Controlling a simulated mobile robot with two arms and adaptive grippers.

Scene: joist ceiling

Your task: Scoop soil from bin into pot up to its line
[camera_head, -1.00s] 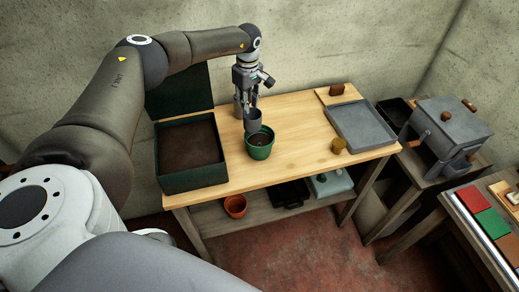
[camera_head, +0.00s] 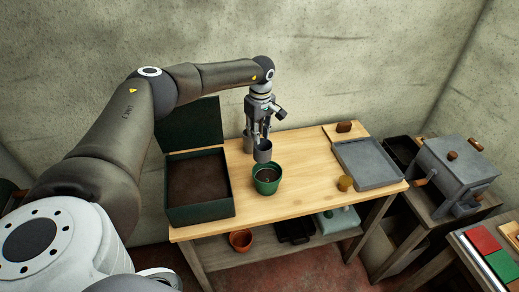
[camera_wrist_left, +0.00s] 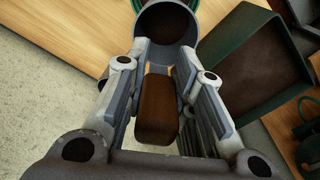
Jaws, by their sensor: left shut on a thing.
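My left gripper (camera_head: 265,133) points down, shut on the scoop's brown handle (camera_wrist_left: 158,110). The scoop (camera_head: 263,151) has a round grey metal bowl, also in the left wrist view (camera_wrist_left: 141,22). In the head view it hangs just above and behind the far rim of the green pot (camera_head: 267,186). The pot stands upright on the table with dark soil inside; its line cannot be made out. The dark green bin (camera_head: 201,214), left of the pot, holds brown soil and has its lid up behind. Whether the scoop holds soil is unclear. My right gripper is not in view.
The wooden table (camera_head: 305,160) is clear between pot and grey tray (camera_head: 370,163). A small yellowish-brown object (camera_head: 345,183) sits by the tray's near left corner. A terracotta pot (camera_head: 240,240) is on the lower shelf. A grey box (camera_head: 460,170) stands at right.

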